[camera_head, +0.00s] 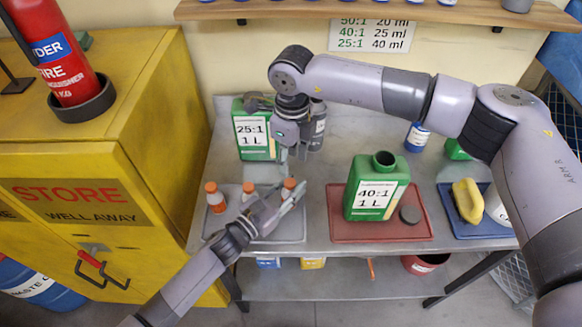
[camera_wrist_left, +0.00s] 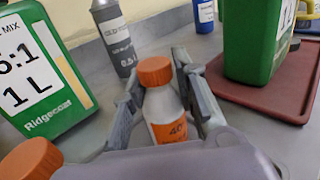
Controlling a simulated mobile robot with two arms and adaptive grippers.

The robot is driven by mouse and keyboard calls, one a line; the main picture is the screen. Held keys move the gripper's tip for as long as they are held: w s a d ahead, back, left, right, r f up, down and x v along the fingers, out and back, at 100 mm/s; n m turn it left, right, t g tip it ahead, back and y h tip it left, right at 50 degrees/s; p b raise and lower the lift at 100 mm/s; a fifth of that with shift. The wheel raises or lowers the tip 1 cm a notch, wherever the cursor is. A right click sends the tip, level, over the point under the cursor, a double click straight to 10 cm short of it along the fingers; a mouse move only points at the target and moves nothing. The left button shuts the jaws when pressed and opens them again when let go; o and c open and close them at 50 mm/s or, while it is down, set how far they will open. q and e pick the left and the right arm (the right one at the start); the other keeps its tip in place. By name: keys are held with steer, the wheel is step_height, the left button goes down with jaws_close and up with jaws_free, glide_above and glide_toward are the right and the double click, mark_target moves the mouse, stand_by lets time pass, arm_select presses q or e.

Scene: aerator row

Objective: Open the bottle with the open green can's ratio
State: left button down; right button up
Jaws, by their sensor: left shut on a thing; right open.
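An open green can (camera_head: 376,188) labelled "40:1 1 L" stands on a red tray (camera_head: 340,228), with a dark cap (camera_head: 410,214) lying beside it. Three small white bottles with orange caps stand at the grey tray, a left one (camera_head: 215,198), a middle one (camera_head: 248,192) and a right one (camera_head: 289,187). My left gripper (camera_head: 284,205) is shut on the right bottle; in the left wrist view its fingers flank this bottle (camera_wrist_left: 165,108), whose orange label reads "40" and whose cap is on. My right gripper (camera_head: 291,158) is open and empty, just above that bottle.
A closed-looking green can (camera_head: 253,135) labelled "25:1 1 L" and a grey bottle (camera_head: 318,128) stand behind. A yellow cabinet (camera_head: 90,160) borders the bench at left. A wall sign (camera_head: 372,35) lists ratios.

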mark_target(290, 183)
arm_select(q)
steer(key=shift+a+f, duration=0.1)
steer(key=shift+f, duration=0.05)
arm_select(e)
steer(key=shift+f+n, duration=0.15)
steer(key=shift+n, duration=0.65)
steer(key=shift+f, duration=0.35)
arm_select(q)
steer(key=shift+f, duration=0.1)
arm_select(e)
steer(key=shift+f, duration=3.55)
steer(key=shift+c, duration=0.5)
arm_select(q)
steer(key=shift+a, duration=0.1)
arm_select(e)
jaws_close()
arm_select(q)
steer(key=shift+f, duration=0.1)
arm_select(e)
steer(key=shift+o, duration=0.8)
jaws_free()
steer(key=shift+r, duration=0.1)
